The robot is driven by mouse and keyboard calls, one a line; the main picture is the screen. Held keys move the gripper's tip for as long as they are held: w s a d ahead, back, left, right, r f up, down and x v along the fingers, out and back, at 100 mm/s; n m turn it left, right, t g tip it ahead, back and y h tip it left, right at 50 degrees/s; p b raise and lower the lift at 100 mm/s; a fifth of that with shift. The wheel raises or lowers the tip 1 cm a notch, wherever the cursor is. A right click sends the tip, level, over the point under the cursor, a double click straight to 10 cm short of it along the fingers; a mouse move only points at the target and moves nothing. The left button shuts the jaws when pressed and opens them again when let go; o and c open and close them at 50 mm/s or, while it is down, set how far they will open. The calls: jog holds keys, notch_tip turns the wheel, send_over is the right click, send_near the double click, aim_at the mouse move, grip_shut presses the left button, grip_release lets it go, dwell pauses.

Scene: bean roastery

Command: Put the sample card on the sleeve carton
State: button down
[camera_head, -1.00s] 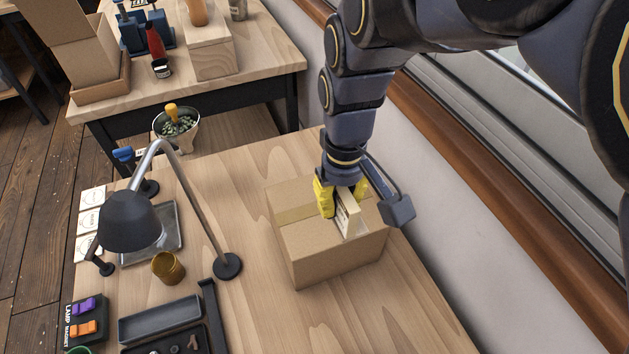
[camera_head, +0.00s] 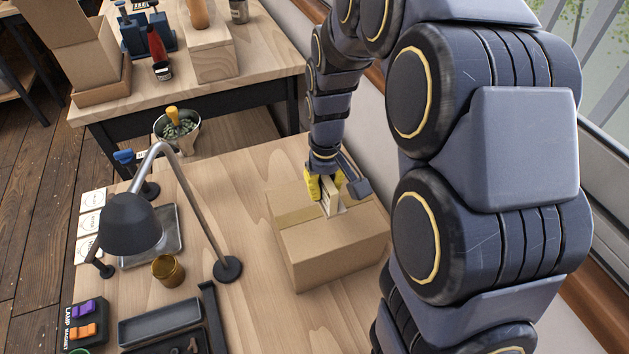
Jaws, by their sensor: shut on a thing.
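A closed brown cardboard box, which I take as the sleeve carton (camera_head: 335,257), stands on the near wooden table, with a tape strip across its top. My gripper (camera_head: 328,188), with yellow fingers, is over the far part of its top. It is shut on a pale, upright slab, apparently the sample card (camera_head: 331,203). The fingers hide part of the card. Its lower edge is at the carton's top, but I cannot tell whether it touches. A white patch shows beside it on the carton top.
A desk lamp (camera_head: 131,222) with a bent arm stands left of the carton. Nearby are a brown cup (camera_head: 167,270), a dark tray (camera_head: 160,321) and several white printed squares (camera_head: 91,223). Bare table lies between lamp and carton. A wall runs along the right.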

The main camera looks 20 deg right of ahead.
aim_at(322, 199)
jog(key=shift+w+d+f, duration=0.1)
jog(key=shift+w+f, duration=0.3)
jog(key=shift+f, duration=0.2)
jog(key=shift+w+d+f, duration=0.1)
jog(key=shift+w+f, duration=0.25)
jog(key=shift+f, duration=1.5)
jog(key=c, duration=1.2)
grip_release()
jog(key=shift+f, duration=0.15)
jog(key=shift+o, duration=0.2)
